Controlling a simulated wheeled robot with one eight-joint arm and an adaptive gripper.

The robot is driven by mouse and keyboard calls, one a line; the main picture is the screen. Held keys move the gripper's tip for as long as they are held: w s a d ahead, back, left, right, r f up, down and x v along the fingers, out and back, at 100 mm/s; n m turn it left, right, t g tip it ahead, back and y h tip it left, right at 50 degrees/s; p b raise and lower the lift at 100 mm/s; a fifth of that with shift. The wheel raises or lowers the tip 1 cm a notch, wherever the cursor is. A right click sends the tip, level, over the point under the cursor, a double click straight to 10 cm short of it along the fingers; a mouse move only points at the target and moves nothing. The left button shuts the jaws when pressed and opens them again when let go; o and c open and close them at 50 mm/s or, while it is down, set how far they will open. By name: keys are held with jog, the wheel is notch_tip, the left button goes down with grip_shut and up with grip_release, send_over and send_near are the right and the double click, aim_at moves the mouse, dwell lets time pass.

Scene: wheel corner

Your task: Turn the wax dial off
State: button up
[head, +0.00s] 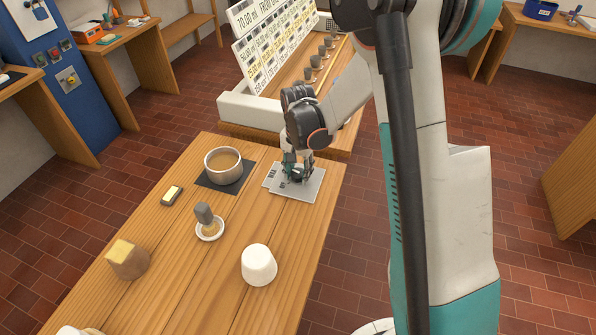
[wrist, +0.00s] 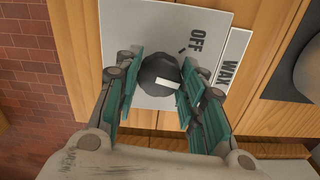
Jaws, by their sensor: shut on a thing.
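The wax dial (wrist: 157,70) is a dark round knob with a white mark, on a pale plate (wrist: 215,20) lettered OFF; a strip beside it appears to read WAX. The white mark lies on the knob's lower right part in the wrist view, away from the OFF lettering. My gripper (wrist: 161,80) has its green fingers on both sides of the knob and is shut on it. In the head view my gripper (head: 297,167) hides most of the dial; the plate (head: 312,186) lies at the table's far right corner.
A grey pot of tan liquid (head: 222,163) stands on a dark mat left of the plate. Nearer are a small dish with a grey-handled tool (head: 207,222), a white cup-like object (head: 258,265) and a tan block (head: 127,260). A sign rack stands behind.

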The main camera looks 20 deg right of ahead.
aim_at(298, 173)
jog(key=n, duration=0.5)
jog(key=shift+n, duration=0.3)
jog(key=n, duration=0.5)
jog(key=shift+n+b, duration=0.3)
jog(key=shift+b, duration=0.05)
jog(key=o, duration=1)
jog(key=shift+o, duration=0.2)
notch_tip(298, 173, up, 12)
